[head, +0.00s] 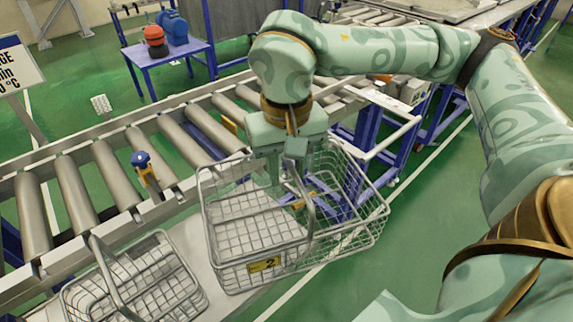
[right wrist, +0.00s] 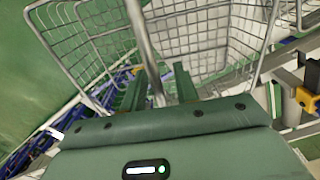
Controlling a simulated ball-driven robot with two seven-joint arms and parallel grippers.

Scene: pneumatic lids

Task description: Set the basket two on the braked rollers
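Basket two (head: 252,283), a wire basket with a yellow tag marked 2, is in the middle of the head view, in front of the roller conveyor. It fills the upper part of the right wrist view (right wrist: 205,50). My right gripper (head: 285,172) is over it, pointing down. Its fingers (right wrist: 160,90) stand apart on either side of the basket's handle bar (right wrist: 146,48), with a visible gap at the right finger. The metal rollers (head: 120,178) run diagonally behind the basket. A yellow clamp with a blue knob (head: 145,170) sits at their near rail. My left gripper is not in view.
Another wire basket (head: 140,285) with a raised handle stands at lower left on the pale ledge (head: 192,245). A blue table (head: 165,56) with red and blue items is behind the conveyor. A sign (head: 18,66) is at far left. Green floor lies open at right.

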